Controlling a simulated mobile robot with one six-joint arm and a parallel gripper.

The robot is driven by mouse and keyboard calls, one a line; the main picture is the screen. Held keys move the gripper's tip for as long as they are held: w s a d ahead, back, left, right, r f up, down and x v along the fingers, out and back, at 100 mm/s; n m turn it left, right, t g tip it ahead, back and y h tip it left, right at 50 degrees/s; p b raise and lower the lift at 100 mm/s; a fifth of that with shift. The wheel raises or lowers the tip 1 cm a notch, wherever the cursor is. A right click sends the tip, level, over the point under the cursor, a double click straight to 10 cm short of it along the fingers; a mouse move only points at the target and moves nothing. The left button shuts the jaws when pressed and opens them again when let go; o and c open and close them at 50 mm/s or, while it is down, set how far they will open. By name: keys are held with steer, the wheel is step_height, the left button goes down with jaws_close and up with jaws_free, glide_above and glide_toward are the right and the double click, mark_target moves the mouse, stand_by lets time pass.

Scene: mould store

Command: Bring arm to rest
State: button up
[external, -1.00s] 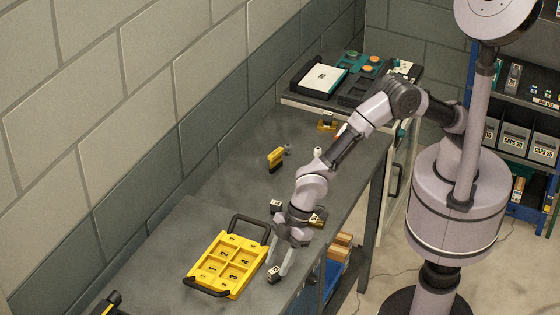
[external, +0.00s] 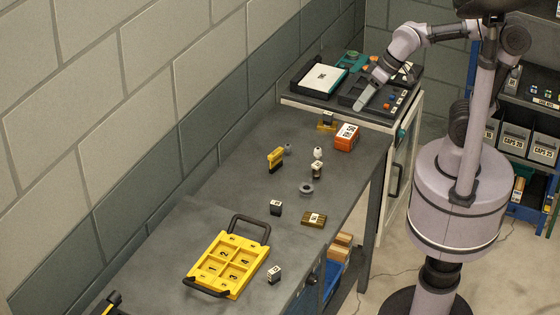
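My gripper (external: 362,104) points down and left over the dark tray (external: 348,94) on the cabinet at the back. Only one pale finger shows clearly, so its opening cannot be told. I see nothing held in it. Whether the fingertip touches the tray cannot be told from this angle.
The grey bench (external: 232,180) carries a yellow tray (external: 203,270) with black handles, an orange box (external: 347,137), a brown block (external: 314,219), a grey ring (external: 306,189) and several small blocks. A blue shelf (external: 525,160) with bins stands at right.

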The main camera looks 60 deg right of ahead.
steer(key=s+d+f+m+h, duration=0.1)
steer(key=s+d+m, duration=0.3)
steer(key=s+d, duration=0.2)
steer(key=shift+s+f+t, duration=0.3)
steer(key=shift+s+f, duration=0.1)
steer(key=shift+s, duration=0.45)
steer(key=shift+f, duration=0.1)
